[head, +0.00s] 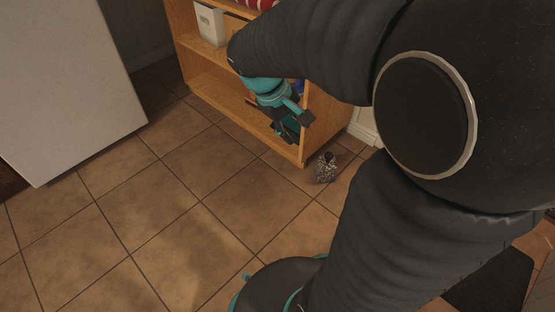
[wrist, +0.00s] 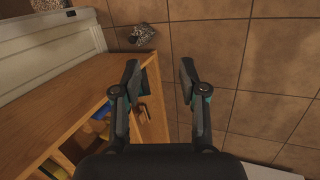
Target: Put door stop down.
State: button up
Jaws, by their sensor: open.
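A small speckled grey-and-black object with a dark top, which looks like the door stop (head: 326,168), stands on the tiled floor just right of the shelf's lower corner. In the wrist view the door stop (wrist: 143,35) is at the top, beyond my left-hand fingertip and apart from it. My gripper (head: 290,128) hangs in front of the shelf's right end, partly hidden by its own wrist in the head view. In the wrist view my gripper (wrist: 160,72) has its fingers spread wide with nothing between them.
A wooden shelf (head: 215,85) stands close beside my gripper, with a white box (head: 210,24) on it. A pale cabinet or appliance (head: 65,80) is at left. A white baseboard (head: 362,127) runs behind the door stop. The tiled floor (head: 170,205) in the middle is clear.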

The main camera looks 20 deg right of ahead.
jog(key=s+a+r+m+t+y, duration=0.1)
jog(key=s+a+r+t+y, duration=0.1)
jog(key=s+a, duration=0.2)
jog(key=s+a+r+m+t+y, duration=0.2)
jog(key=s+a+r+t, duration=0.1)
jog(key=s+a, duration=0.2)
jog(key=shift+s+t+y, duration=0.3)
jog(key=shift+s+y, duration=0.1)
jog(key=shift+s, duration=0.95)
jog(key=shift+a, duration=0.1)
